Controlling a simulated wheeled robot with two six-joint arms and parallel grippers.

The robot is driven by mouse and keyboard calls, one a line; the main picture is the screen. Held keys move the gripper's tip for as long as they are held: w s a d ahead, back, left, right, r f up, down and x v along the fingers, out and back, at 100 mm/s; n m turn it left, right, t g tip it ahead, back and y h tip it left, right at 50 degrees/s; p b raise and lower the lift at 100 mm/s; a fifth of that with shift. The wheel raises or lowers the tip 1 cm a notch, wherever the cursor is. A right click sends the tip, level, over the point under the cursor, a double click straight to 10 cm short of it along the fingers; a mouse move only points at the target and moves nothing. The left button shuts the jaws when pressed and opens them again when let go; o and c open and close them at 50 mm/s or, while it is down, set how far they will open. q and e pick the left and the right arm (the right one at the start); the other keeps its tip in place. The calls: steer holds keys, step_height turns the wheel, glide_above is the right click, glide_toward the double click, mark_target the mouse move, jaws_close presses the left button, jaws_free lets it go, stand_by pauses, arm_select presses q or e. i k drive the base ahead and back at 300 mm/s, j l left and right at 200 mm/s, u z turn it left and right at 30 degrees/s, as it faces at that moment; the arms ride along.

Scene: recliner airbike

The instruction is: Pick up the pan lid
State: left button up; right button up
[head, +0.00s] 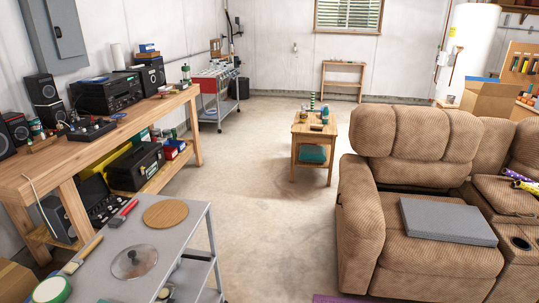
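The pan lid (134,261) is a round, see-through glass disc with a dark knob in its middle. It lies on the grey metal top of a cart (185,238) at the lower left of the head view. Its whole outline shows, and nothing covers it. Neither of my grippers shows in the head view.
A wooden workbench (150,112) stands behind. A recliner sofa (440,258) is at right; open floor (270,235) lies between.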

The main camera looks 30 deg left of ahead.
mark_target(135, 262)
steer(key=i+u, duration=0.45)
steer(key=i+l+u, duration=0.1)
steer(key=i+u, duration=0.4)
steer(key=i+l+u, duration=0.25)
steer(key=u, duration=0.2)
steer(key=i, duration=0.15)
